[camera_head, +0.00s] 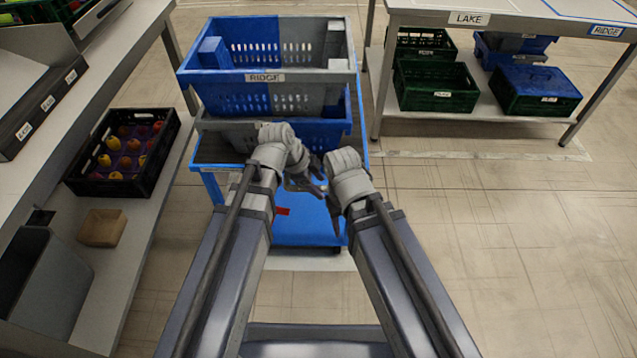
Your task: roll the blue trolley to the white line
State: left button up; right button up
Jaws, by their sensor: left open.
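The blue trolley (361,130) stands straight ahead, with a dark top deck and a blue lower shelf (300,228). A blue-and-grey crate labelled RIDGE (312,77) sits on it, stacked over another crate (318,130). My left gripper (308,186) is open in front of the trolley's near side. My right gripper (335,215) is close beside it, fingers downward; its jaws are hard to make out. I cannot tell whether either gripper touches the trolley. A pale line (480,155) crosses the floor to the right of the trolley, and a pale strip (310,263) shows below its near edge.
A table with LAKE and RIDGE labels (468,19) stands at the back right, with green crates (437,95) on its lower shelf. A shelf unit on the left holds a black fruit crate (150,166), a small brown box (102,228) and a grey bin (45,285). The right floor is clear.

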pick_arm(q)
jog(key=p+v, duration=0.6)
jog(key=v, duration=0.1)
jog(key=shift+r, duration=0.2)
pick_arm(e)
notch_tip(320, 180, up, 7)
jog(key=shift+f, duration=0.15)
pick_arm(q)
jog(key=shift+r, duration=0.1)
